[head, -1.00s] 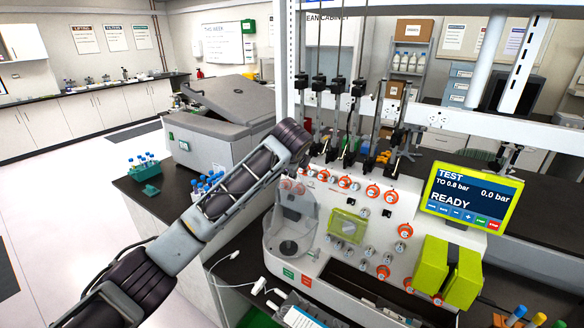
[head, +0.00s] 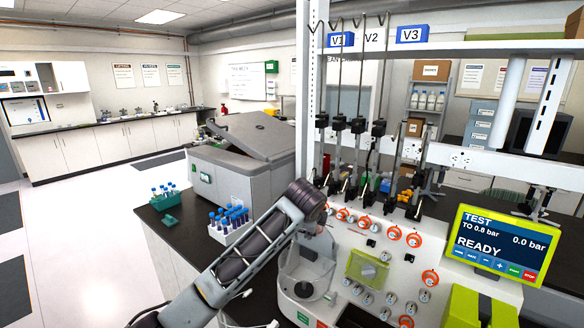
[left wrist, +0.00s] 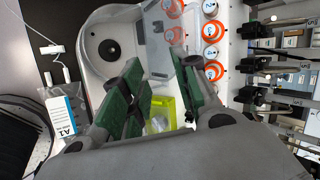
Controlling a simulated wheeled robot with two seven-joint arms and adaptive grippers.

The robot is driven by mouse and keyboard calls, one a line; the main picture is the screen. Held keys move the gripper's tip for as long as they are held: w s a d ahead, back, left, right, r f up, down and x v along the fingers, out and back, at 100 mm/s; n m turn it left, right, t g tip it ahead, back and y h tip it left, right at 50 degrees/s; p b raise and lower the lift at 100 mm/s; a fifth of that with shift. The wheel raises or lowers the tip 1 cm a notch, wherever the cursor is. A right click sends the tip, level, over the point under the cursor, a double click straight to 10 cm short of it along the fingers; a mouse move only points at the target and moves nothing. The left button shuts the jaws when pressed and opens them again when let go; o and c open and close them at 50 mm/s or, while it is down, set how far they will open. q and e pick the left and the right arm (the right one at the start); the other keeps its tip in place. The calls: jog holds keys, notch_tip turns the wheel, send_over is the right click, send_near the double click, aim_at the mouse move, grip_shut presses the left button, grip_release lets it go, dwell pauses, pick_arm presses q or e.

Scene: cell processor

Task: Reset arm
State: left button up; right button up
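My left arm comes in from the bottom left in the head view. Its wrist end is in front of the cell processor (head: 400,270), a white machine with orange-ringed knobs. The fingers are mostly hidden behind the wrist there. In the left wrist view my left gripper (left wrist: 157,68) has its two green-padded fingers spread apart with nothing between them. The processor's front, with a round well (left wrist: 110,50) and a yellow-green block (left wrist: 163,115), shows beyond them. My right gripper is in neither view.
A screen (head: 500,245) reading READY stands on the processor's right. A grey lidded device (head: 240,160), a white rack of blue-capped tubes (head: 230,225) and a green tube rack (head: 166,200) are on the dark bench to the left. Open floor lies further left.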

pick_arm(q)
jog(key=s+a+f+n+g+h, duration=0.1)
jog(key=s+a+f+n, duration=0.4)
jog(key=s+f, duration=0.35)
jog(key=s+a+f+n+g, duration=0.2)
jog(key=s+a+f+n, duration=0.3)
jog(key=s+f, duration=0.4)
jog(key=s+a+f+n+g+y, duration=0.1)
jog(key=s+a+f+n, duration=0.35)
jog(key=s+a, duration=0.5)
jog(key=s+a+f+n+g+y, duration=0.1)
jog(key=s+a+f+n, duration=0.4)
jog(key=s+a, duration=0.5)
jog(key=s+d+f+g+b, duration=0.1)
jog(key=s+f, duration=0.1)
jog(key=f, duration=1.5)
jog(key=s+f+b, duration=0.1)
jog(key=s+f, duration=0.1)
jog(key=f, duration=1.6)
jog(key=s+a+f+b, duration=0.1)
jog(key=s+a+f, duration=0.1)
jog(key=s+f, duration=0.8)
jog(key=s+a+f+g+b, duration=0.1)
jog(key=s+f, duration=1)
jog(key=s, duration=0.1)
jog(key=shift+a+y, duration=0.3)
jog(key=shift+a, duration=0.1)
